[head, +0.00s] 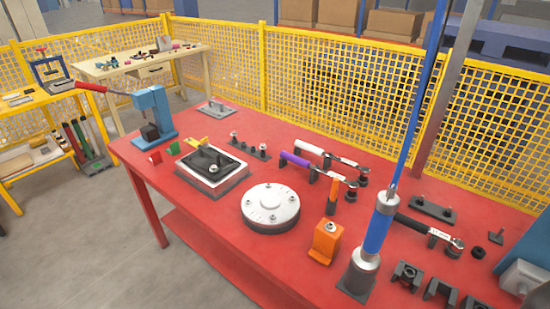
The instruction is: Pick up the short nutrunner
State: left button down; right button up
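An upright blue and silver cylindrical tool (377,232) stands at the right front of the red table (225,240), its lower end at a dark base. A blue line rises from its top; it looks like a nutrunner, but I cannot tell whether it is the short one. Angled-head tools lie behind it: one with a white handle (309,147), one with a purple handle (295,159) and one with a black handle (411,225). Neither of my grippers is in view.
A round white-topped part (270,203), a black-topped block (212,162), an orange block (326,238) and a blue press (152,110) stand on the table. Dark brackets (440,291) lie at the front right. Yellow mesh fencing (330,85) runs behind.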

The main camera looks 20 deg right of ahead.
aim_at(366, 259)
jog(key=z, duration=1.3)
